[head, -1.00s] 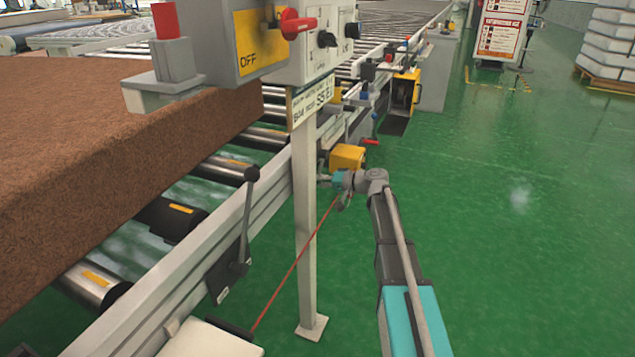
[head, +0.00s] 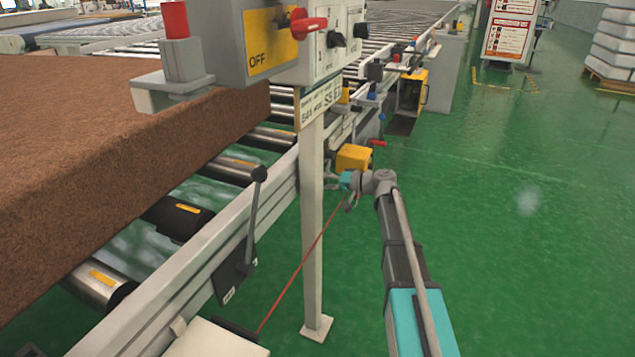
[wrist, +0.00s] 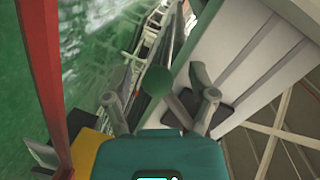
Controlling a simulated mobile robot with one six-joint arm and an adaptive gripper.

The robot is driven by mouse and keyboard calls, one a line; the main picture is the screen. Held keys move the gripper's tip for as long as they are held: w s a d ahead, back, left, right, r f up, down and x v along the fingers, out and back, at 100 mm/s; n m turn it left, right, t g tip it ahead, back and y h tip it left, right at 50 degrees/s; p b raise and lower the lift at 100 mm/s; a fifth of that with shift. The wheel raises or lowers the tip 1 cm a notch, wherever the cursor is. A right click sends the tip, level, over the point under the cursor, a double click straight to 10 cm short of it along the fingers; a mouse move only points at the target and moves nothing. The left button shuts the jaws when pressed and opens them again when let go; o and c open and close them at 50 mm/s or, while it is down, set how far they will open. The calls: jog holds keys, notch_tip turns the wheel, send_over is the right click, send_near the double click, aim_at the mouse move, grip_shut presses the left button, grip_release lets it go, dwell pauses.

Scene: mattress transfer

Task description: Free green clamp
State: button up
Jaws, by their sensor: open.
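In the wrist view a round dark green knob (wrist: 156,80) on a stem, apparently the green clamp's handle, shows between the two grey fingers of my gripper (wrist: 157,74). The fingers are spread with a gap on each side of the knob. How far the knob sits in depth between them I cannot tell. In the head view my gripper (head: 340,180) is beside the conveyor rail, just right of and behind the white post. The green clamp is not discernible in the head view.
A white post (head: 312,230) carries a control box (head: 268,45) with a red switch. A red cord (head: 300,267) runs low near my arm. A yellow box (head: 353,157) sits close behind my gripper. A brown mattress (head: 110,130) lies on the rollers. Green floor to the right is clear.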

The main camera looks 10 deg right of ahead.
jog(key=shift+c, duration=0.5)
jog(key=shift+s, duration=0.25)
jog(key=c, duration=0.4)
jog(key=shift+s+d+h+p, duration=0.1)
jog(key=shift+s+h+p, duration=0.3)
jog(key=shift+s+p, duration=0.35)
jog(key=c, duration=0.4)
jog(key=shift+s+d+f+n, duration=0.1)
jog(key=shift+s+d+n, duration=0.15)
jog(key=shift+n, duration=0.15)
grip_shut()
jog(key=s+d+r+n+t+h+p, duration=0.1)
jog(key=s+d+r+n+p, duration=0.1)
jog(key=n, duration=0.7)
jog(key=s+d+r+n+t+h+p, duration=0.1)
jog(key=s+d+r+n+t+p, duration=0.1)
jog(key=s+d+n, duration=0.4)
jog(key=shift+s+r+n+t+h+p, duration=0.3)
jog(key=shift+s+r+n+p, duration=0.4)
jog(key=shift+s+r+n, duration=0.75)
jog(key=shift+w+f, duration=0.2)
jog(key=shift+f, duration=0.1)
